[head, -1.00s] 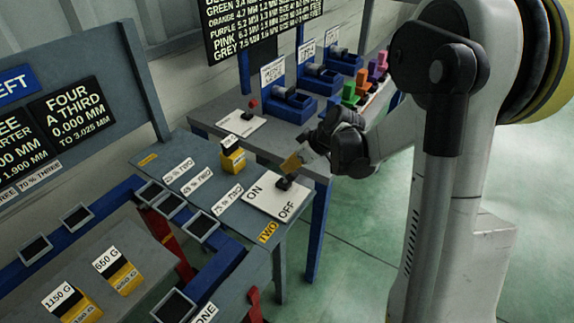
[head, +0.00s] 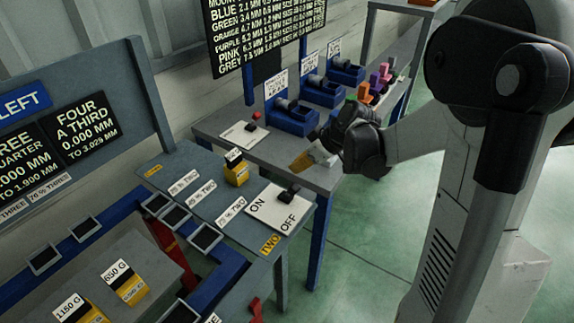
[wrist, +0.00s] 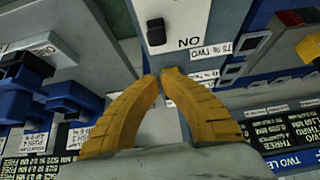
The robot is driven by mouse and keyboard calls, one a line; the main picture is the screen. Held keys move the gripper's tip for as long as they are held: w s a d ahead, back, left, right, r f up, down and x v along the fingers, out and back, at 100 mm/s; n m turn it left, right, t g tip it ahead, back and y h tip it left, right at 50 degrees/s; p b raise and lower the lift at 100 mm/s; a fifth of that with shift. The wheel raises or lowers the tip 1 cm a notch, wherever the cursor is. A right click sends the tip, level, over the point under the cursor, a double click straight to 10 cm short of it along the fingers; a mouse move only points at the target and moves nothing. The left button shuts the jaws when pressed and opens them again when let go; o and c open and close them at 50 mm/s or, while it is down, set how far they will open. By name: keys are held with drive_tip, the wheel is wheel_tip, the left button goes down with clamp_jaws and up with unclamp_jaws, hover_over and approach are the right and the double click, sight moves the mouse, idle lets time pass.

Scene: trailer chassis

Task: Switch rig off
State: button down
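A white panel (head: 265,219) marked ON and OFF lies on the near grey table, with a small black switch knob (head: 289,194) on its far side. I cannot tell for sure which way the knob is set. In the wrist view the knob (wrist: 156,32) shows beside the ON mark; the OFF mark is out of that frame. My gripper (head: 297,164) is above and beyond the knob, apart from it. In the wrist view its two yellow fingers (wrist: 160,76) curve together, tips nearly touching, with nothing between them.
A black-and-yellow block (head: 236,170) stands left of the panel. Another white panel with a red button (head: 255,116) lies on the farther table. Blue holders (head: 291,116) and coloured pieces (head: 366,90) stand behind my gripper. Green floor is open to the right.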

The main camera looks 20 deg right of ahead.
drive_tip(key=shift+v, duration=1.2)
drive_tip(key=shift+s+f, duration=0.15)
drive_tip(key=s+a+r+m+h, duration=0.2)
drive_tip(key=s+a+r+m, duration=0.1)
drive_tip(key=s, duration=0.7)
drive_tip(key=s+a+r+m+t+h+b, duration=0.1)
drive_tip(key=s+a+r+m+h, duration=0.1)
drive_tip(key=s, duration=0.8)
drive_tip(key=shift+s+a+r+m, duration=0.15)
drive_tip(key=shift+a+r+m, duration=0.6)
drive_tip(key=shift+a+m, duration=0.35)
